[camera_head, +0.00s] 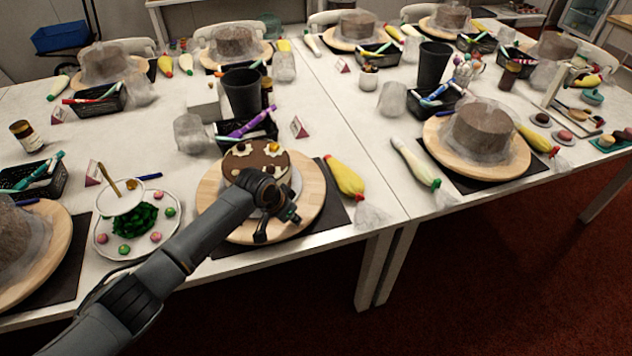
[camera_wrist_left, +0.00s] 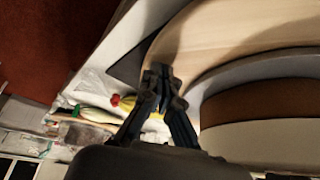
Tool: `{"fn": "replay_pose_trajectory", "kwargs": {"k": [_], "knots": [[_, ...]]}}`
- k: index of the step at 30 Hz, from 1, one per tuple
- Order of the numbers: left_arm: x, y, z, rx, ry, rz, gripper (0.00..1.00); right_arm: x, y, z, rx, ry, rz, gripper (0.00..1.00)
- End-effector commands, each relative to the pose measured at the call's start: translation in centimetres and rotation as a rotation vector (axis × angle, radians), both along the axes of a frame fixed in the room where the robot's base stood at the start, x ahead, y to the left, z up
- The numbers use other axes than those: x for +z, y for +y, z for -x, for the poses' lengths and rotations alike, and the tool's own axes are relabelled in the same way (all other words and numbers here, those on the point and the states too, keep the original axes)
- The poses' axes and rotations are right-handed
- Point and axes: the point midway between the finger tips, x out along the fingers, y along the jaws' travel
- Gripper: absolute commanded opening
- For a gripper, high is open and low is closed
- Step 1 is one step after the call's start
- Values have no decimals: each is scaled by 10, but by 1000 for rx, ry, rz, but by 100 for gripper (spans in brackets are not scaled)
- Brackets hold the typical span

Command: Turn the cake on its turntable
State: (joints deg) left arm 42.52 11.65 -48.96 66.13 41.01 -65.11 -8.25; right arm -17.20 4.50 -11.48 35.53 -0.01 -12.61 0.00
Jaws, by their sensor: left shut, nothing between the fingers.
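The cake (camera_head: 254,158) has a brown top with white dollops and stands on a round wooden turntable (camera_head: 311,190) near the front table edge. My left gripper (camera_head: 283,222) is shut and empty, over the front part of the turntable, in front of the cake. My left arm hides the cake's lower front. In the left wrist view, the gripper's fingertips (camera_wrist_left: 160,72) are together over the wooden turntable (camera_wrist_left: 225,38). The cake (camera_wrist_left: 255,108) is to their right, on a grey board, apart from the fingers. I cannot tell whether the fingertips touch the wood. My right gripper is not in view.
A tiered stand (camera_head: 138,226) with sweets is left of the turntable. A yellow piping bag (camera_head: 344,178) lies to its right. A black pen basket (camera_head: 246,133) and black cup (camera_head: 241,93) stand behind. Another wrapped cake (camera_head: 481,128) is on the right table.

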Motion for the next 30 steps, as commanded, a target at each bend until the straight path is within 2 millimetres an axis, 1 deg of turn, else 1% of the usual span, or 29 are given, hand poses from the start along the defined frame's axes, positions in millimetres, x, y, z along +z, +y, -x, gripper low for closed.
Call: {"fn": "replay_pose_trajectory", "kwargs": {"k": [1,6,11,21,23,27,30], "knots": [[-5,-8,-6,0,-2,3,0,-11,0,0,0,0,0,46],[-5,-26,-22,-1,-2,1,0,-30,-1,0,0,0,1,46],[-3,-35,-29,-1,0,-1,0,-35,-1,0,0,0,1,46],[1,-35,-29,-1,0,0,0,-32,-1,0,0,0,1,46],[6,-35,-29,-1,0,0,0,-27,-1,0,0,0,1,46],[23,-35,-30,-1,-1,0,0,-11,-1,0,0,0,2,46],[30,-35,-29,-1,0,0,0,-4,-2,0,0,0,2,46]]}}
